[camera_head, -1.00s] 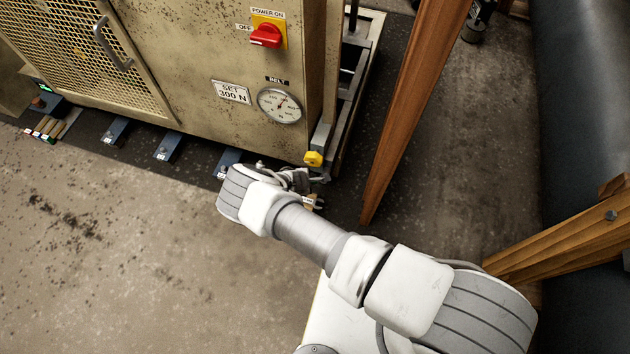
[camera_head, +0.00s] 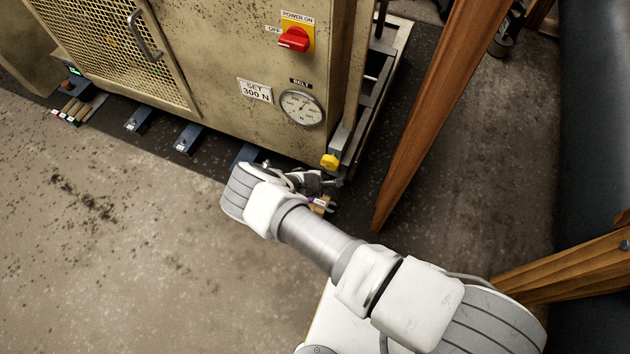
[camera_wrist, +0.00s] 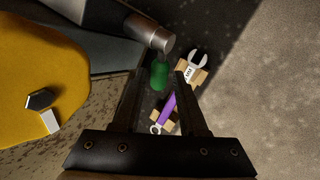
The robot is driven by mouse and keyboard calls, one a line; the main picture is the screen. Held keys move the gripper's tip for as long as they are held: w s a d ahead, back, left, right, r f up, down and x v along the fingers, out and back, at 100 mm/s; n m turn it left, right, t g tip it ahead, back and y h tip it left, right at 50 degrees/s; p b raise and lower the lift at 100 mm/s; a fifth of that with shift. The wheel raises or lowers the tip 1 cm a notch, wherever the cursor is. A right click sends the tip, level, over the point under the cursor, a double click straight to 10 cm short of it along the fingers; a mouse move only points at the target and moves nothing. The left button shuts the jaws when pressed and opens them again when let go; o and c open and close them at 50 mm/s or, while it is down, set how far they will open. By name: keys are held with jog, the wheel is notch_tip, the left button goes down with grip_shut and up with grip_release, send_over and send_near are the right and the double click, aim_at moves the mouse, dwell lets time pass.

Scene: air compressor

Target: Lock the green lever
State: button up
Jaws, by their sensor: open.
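The green lever (camera_wrist: 159,74) is a small rounded green grip at the end of a metal cylinder (camera_wrist: 150,33) in the wrist view. My gripper (camera_wrist: 158,80) is open, with one dark finger on each side of the green lever. The lever lies between the fingertips in this view; I cannot tell whether either finger touches it. In the head view my gripper (camera_head: 325,183) is low by the compressor's front right corner, partly covered by my wrist. I cannot make out the green lever there.
A yellow part (camera_wrist: 35,85) fills the wrist view's left; a yellow knob (camera_head: 330,161) shows above my gripper. A wooden leg (camera_head: 425,120) stands to the right.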

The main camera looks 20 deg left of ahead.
jog(key=p+v, duration=0.4)
jog(key=v, duration=1)
jog(key=shift+s+r+p, duration=0.15)
jog(key=shift+r+p, duration=0.05)
jog(key=shift+p, duration=0.1)
